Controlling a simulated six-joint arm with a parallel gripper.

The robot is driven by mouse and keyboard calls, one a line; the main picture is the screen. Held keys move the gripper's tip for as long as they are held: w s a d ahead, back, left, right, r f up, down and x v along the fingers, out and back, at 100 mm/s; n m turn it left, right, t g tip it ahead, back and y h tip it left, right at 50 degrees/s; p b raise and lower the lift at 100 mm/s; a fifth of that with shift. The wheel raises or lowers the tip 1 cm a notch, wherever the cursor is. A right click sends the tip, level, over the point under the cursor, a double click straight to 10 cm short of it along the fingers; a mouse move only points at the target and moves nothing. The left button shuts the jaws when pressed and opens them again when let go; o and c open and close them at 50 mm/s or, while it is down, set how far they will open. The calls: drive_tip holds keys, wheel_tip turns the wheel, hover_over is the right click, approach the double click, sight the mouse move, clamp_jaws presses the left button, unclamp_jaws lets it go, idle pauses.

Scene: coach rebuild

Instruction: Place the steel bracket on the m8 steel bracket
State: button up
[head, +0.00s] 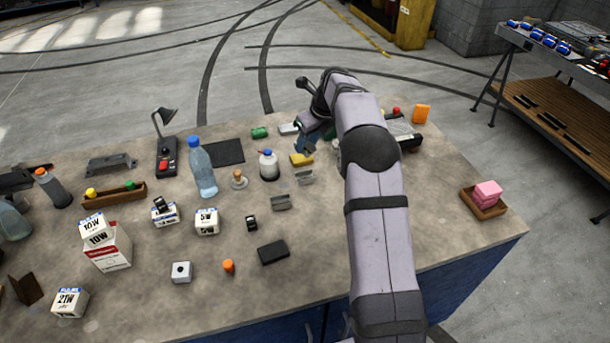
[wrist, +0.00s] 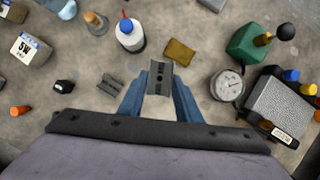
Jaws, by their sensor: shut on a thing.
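My gripper (wrist: 160,80) has its blue fingers closed on both sides of a grey steel bracket (wrist: 160,76) with dark holes, near the middle of the wrist view. Another grey bracket (wrist: 110,87) lies on the table just left of the fingers; in the head view it is the nearer grey bracket (head: 281,202). In the head view a grey bracket (head: 304,177) also shows by the yellow block; I cannot tell whether it is the held one. There my gripper (head: 308,143) is partly hidden behind my arm. The held bracket's height above the table is unclear.
A white bottle with a blue cap (head: 268,165) and a yellow block (head: 301,159) stand close by. A dial gauge (wrist: 227,86) and green object (wrist: 250,42) are to the right. A black box (head: 272,252) lies nearer the front. Bare table lies between them.

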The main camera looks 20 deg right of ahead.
drive_tip(key=p, duration=0.4)
hover_over(308, 181)
drive_tip(key=shift+w+f, duration=0.15)
drive_tip(key=shift+f, duration=1.5)
drive_tip(key=shift+w+f, duration=0.15)
drive_tip(key=shift+f, duration=1.55)
drive_tip(key=shift+w+f, duration=0.15)
drive_tip(key=shift+f, duration=1.5)
drive_tip(key=shift+f+b, duration=0.25)
drive_tip(key=shift+b, duration=0.05)
drive_tip(key=o, duration=1.1)
drive_tip(key=shift+r, duration=0.15)
drive_tip(key=shift+s+d+r, duration=0.1)
drive_tip(key=shift+r, duration=0.35)
drive_tip(key=b+v, duration=0.3)
drive_tip(key=v, duration=0.8)
drive_tip(key=shift+s+r, duration=0.1)
drive_tip(key=shift+r, duration=0.05)
